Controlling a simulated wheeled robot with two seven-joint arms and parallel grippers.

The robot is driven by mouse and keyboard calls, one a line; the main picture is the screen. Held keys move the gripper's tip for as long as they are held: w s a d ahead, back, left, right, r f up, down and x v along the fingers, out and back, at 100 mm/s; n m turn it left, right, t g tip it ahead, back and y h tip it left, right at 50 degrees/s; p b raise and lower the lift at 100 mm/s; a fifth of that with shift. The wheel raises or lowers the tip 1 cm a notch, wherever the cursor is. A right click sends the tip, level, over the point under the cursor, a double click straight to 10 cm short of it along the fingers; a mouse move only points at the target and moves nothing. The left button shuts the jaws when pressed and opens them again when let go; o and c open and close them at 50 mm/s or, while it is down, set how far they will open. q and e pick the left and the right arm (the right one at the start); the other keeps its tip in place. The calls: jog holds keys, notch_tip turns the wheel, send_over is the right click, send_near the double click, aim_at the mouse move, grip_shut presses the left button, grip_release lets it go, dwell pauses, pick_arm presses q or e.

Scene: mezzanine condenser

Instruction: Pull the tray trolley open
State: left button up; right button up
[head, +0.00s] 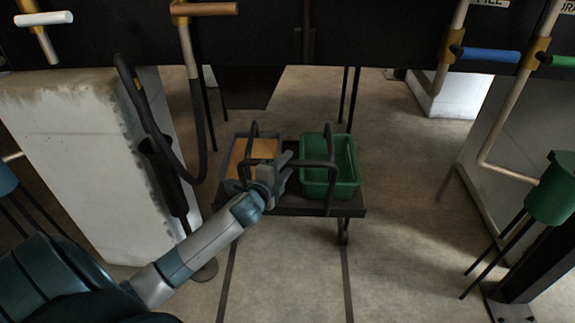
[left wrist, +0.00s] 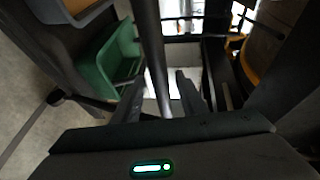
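The tray trolley (head: 350,211) is a low dark platform on a wheeled leg, standing on the floor in the middle of the head view. A dark tubular handle (head: 318,164) rises at its near side. My left gripper (head: 285,168) is at the left part of this handle. In the left wrist view, the dark handle bar (left wrist: 151,45) runs between the two fingers of my left gripper (left wrist: 160,97), with a gap visible on each side. The fingers are open. Whether either touches the bar is hard to tell. My right gripper is in neither view.
The trolley carries a green bin (head: 344,184) and a grey bin (head: 235,150) with an orange-brown content. A pale block (head: 85,150) stands to the left, with a dark hose beside it. A green container (head: 553,195) on legs stands right. Floor before the trolley is clear, with dark lines.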

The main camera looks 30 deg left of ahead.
pick_arm(q)
jog(key=shift+w+a+f, duration=0.1)
jog(key=shift+w+f, duration=0.05)
jog(key=shift+w, duration=0.5)
grip_shut()
